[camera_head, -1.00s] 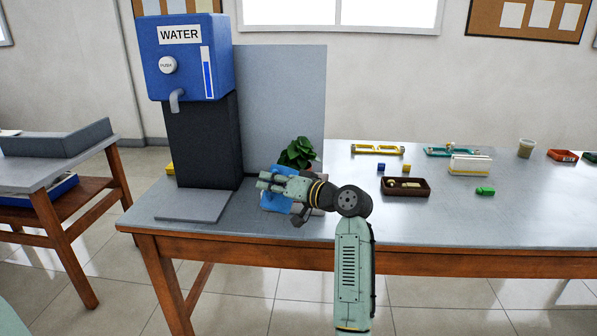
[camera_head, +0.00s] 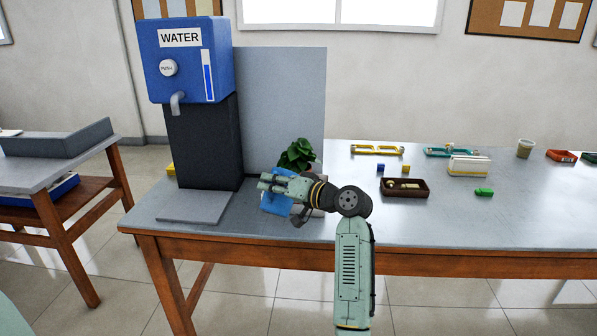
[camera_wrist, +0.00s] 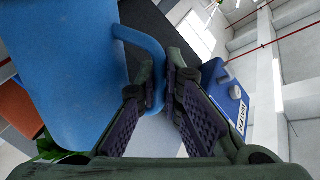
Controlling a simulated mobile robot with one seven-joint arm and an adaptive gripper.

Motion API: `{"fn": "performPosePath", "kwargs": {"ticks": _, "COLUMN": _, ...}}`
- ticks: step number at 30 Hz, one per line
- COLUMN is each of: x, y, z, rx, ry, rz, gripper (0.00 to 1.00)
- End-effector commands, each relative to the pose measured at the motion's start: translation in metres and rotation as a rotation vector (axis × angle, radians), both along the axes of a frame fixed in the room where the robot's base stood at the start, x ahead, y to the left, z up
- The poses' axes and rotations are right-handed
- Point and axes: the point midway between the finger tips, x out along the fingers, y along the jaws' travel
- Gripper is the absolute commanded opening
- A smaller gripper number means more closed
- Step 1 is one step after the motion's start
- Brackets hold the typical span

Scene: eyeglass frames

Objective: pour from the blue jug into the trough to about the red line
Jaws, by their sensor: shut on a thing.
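The blue jug (camera_head: 276,205) is at the table's left part, mostly hidden behind my gripper (camera_head: 272,185) in the head view. In the wrist view the jug (camera_wrist: 75,70) fills the left side, and my gripper (camera_wrist: 162,95) is shut on its curved handle (camera_wrist: 150,52). The jug looks close to the tabletop; I cannot tell whether it touches. I cannot see what is inside it. I cannot make out a trough or a red line for certain in either view.
A blue water dispenser (camera_head: 185,60) on a dark stand (camera_head: 203,145) is left of the jug, with a grey plate (camera_head: 195,207) below its spout. A potted plant (camera_head: 298,154) is close behind the jug. A brown tray (camera_head: 405,194) and small blocks are to the right.

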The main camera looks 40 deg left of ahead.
Motion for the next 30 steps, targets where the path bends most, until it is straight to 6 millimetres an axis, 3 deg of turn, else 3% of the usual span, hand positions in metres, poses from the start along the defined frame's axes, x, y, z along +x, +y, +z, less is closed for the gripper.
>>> {"fn": "performPosePath", "kwargs": {"ticks": 30, "x": 0.0034, "y": 0.0004, "z": 0.0033, "rx": -0.008, "ry": 0.066, "rz": 0.0, "gripper": 0.0}}
